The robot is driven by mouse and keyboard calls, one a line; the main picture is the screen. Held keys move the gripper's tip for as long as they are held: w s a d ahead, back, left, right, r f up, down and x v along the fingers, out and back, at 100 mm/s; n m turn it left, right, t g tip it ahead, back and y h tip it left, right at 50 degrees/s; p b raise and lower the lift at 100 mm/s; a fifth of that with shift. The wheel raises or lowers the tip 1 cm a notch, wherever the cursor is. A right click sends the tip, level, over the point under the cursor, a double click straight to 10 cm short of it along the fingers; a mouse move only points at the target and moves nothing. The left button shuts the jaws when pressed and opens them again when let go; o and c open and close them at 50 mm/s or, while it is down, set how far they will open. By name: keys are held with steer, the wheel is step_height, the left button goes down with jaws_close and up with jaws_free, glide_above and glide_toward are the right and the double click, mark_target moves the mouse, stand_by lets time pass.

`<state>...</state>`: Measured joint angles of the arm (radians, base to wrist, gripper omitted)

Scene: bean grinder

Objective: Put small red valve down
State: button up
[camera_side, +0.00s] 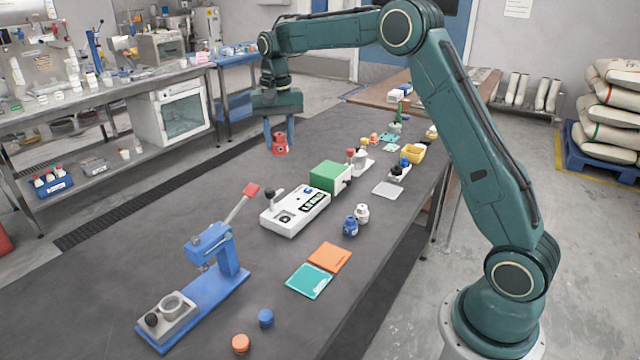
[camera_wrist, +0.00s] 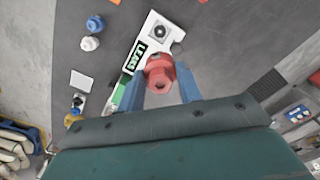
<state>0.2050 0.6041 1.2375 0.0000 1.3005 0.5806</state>
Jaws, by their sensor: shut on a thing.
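My gripper (camera_side: 280,132) hangs at the far left edge of the dark table, its two blue fingers pointing down. It is shut on the small red valve (camera_side: 280,146), which sits at the fingertips. I cannot tell from the side view whether the valve's underside touches the table. In the wrist view the red valve (camera_wrist: 160,74) is between the two blue fingers, with a round hole in its near face. It looks upright.
The white machine (camera_side: 295,212) and the green box (camera_side: 330,177) stand nearer on the table. A blue press (camera_side: 215,265) is at front. Blue (camera_side: 350,226) and white (camera_side: 362,213) valves stand right of the machine. The table around my gripper is clear.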

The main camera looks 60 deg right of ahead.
stand_by(0.6)
steer(key=shift+s+a, duration=0.15)
steer(key=shift+s, duration=0.6)
steer(key=s+a+f, duration=0.2)
steer(key=s+a, duration=0.1)
steer(key=s, duration=1.2)
glide_above(330, 256)
step_height(330, 256, down, 16)
steer(key=shift+r, duration=0.1)
steer(key=shift+f, duration=1.85)
steer(key=shift+f, duration=0.1)
steer(key=o, duration=1)
